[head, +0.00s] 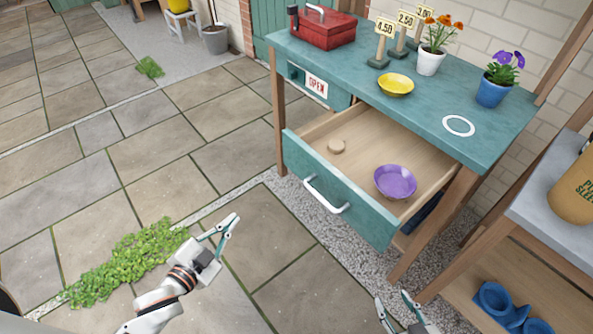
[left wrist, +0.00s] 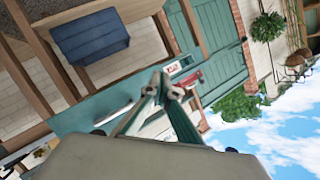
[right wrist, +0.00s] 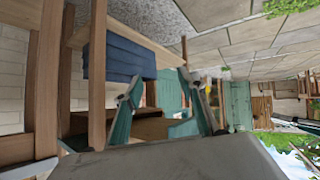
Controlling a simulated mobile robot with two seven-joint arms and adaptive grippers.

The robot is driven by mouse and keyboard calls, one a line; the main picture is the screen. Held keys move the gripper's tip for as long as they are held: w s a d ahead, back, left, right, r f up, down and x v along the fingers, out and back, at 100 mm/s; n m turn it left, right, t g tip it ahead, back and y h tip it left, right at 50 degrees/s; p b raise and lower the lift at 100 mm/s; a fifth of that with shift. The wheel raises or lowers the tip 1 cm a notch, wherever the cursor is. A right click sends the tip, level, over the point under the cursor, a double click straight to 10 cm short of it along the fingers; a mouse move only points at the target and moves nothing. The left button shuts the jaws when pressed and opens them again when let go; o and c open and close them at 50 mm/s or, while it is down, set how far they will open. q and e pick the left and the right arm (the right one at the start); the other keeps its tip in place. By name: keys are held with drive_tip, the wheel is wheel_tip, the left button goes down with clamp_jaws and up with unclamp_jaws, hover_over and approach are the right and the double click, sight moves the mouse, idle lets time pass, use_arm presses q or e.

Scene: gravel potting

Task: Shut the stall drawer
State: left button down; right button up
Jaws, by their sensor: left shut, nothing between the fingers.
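The stall drawer (head: 335,193) is pulled well out of the teal stall, with a teal front and a white bar handle (head: 325,196). My right gripper (head: 391,297) is low at the bottom edge, in front of the drawer's right end. Its fingers stand apart and empty in the right wrist view (right wrist: 160,82).
The stall top (head: 440,112) carries a red toolbox (head: 323,28), price signs, a yellow bowl (head: 395,85) and two potted flowers. A grey-topped bench (head: 545,205) stands right.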

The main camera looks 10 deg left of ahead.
use_arm(q)
drive_tip(key=w+r+m+h+b, duration=0.2)
drive_tip(key=w+m, duration=0.2)
drive_tip(key=m+g+h+b, duration=0.1)
drive_tip(key=m+h+b, duration=0.35)
drive_tip(key=m, duration=0.75)
approach(296, 157)
drive_tip(key=shift+h, duration=0.65)
drive_tip(key=x, duration=0.1)
drive_tip(key=p+x, duration=0.1)
drive_tip(key=x, duration=0.1)
drive_tip(key=p+x, duration=0.1)
drive_tip(key=x, duration=0.1)
drive_tip(key=shift+w+a+f, duration=0.2)
drive_tip(key=shift+w+f, duration=0.1)
drive_tip(key=shift+w+d, duration=0.6)
use_arm(e)
drive_tip(key=f, duration=0.4)
drive_tip(key=shift+d+f, duration=0.15)
drive_tip(key=shift+d, duration=0.25)
drive_tip(key=shift+w, duration=0.25)
